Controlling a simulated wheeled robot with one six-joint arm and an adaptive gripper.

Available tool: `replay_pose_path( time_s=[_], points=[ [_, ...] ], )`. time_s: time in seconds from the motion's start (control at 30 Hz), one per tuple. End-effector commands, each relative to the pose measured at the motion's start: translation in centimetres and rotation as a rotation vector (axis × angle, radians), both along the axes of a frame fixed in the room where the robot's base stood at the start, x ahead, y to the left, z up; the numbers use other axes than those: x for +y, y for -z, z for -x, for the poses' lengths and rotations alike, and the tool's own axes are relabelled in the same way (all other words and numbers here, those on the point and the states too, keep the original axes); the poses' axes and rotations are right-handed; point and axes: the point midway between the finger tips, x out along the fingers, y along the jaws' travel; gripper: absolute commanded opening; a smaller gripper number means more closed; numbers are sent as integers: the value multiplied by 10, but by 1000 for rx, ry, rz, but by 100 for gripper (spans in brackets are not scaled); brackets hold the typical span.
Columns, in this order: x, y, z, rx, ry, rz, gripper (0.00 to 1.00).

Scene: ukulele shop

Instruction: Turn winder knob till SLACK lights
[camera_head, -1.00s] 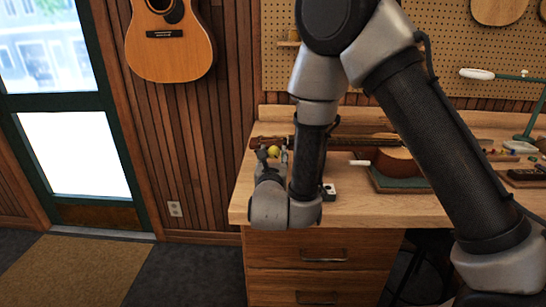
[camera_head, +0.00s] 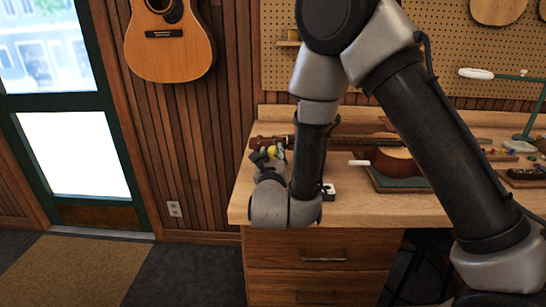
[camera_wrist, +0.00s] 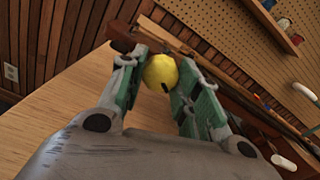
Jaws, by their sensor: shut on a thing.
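The winder knob (camera_wrist: 160,72) is a yellow round knob with a dark mark on its face. In the wrist view it sits between the two green-padded fingers of my gripper (camera_wrist: 160,84), which are shut on it. In the head view the yellow knob (camera_head: 272,151) shows small at the left end of the workbench, with my gripper (camera_head: 268,156) around it. A small white box with a dark spot (camera_head: 328,191) stands on the bench right of my wrist; I cannot read any label or see a lit SLACK lamp.
A guitar (camera_head: 170,48) hangs on the wall. The bench's front left is clear.

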Motion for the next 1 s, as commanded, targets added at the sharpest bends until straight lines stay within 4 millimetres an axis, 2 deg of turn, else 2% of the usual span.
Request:
replay_pose_path(
  time_s=[0.17,0.2,0.27,0.53,0.63,1.0],
  points=[
    [0,0,0,0,-1,-1,9],
    [0,0,0,0,-1,-1,35],
    [0,0,0,0,-1,-2,42],
    [0,0,0,0,-1,-2,42],
    [1,0,6,0,-2,-2,42],
    [4,0,65,1,-4,-2,42]
  ],
)
